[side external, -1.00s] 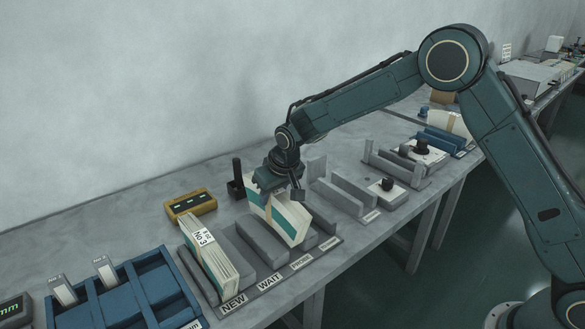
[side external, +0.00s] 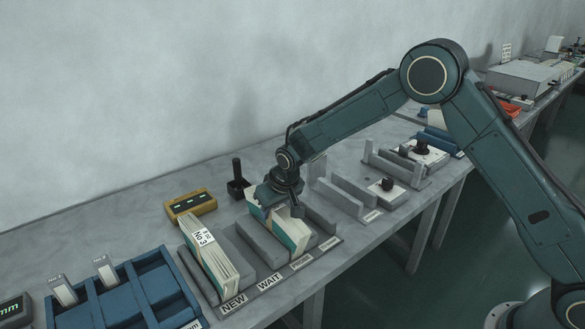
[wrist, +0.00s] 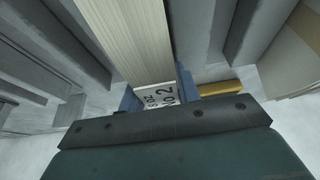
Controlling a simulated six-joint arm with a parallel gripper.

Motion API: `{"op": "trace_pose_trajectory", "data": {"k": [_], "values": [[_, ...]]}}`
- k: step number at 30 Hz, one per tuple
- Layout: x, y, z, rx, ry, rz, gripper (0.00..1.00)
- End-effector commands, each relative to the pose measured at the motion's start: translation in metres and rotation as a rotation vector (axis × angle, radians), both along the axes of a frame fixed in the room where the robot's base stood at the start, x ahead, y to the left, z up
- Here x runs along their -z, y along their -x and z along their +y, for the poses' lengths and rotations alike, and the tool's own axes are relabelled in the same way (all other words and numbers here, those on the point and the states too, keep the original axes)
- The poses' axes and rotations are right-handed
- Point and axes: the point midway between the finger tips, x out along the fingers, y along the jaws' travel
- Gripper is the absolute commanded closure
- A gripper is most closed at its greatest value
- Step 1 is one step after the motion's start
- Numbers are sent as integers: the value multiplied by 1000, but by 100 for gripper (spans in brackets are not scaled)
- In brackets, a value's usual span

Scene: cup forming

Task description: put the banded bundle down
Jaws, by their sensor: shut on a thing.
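The banded bundle (side external: 292,234) is a cream stack of sheets with a teal band. It stands on edge between grey dividers of the rack (side external: 261,243), near the third label from the left, which is too small to read surely. My gripper (side external: 280,200) is shut on its top edge from above.
Another bundle (side external: 207,258), marked No 3, stands in the slot labelled NEW; the WAIT slot beside it looks empty. A yellow display box (side external: 191,204) and a black holder (side external: 238,186) stand behind. A blue tray (side external: 137,292) is at left, more grey dividers (side external: 350,195) at right.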

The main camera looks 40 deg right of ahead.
Motion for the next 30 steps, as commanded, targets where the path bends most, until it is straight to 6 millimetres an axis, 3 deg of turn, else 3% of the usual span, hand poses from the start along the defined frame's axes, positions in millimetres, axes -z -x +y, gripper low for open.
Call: {"op": "trace_pose_trajectory", "data": {"k": [1, 4, 20, 30], "values": [[1, 0, 0, 0, 0, 1, 64], [1, 0, 0, 0, 0, 1, 46], [-8, 2, 0, 0, 0, -1, 46], [-44, 16, 0, 0, 0, -3, 46]]}}
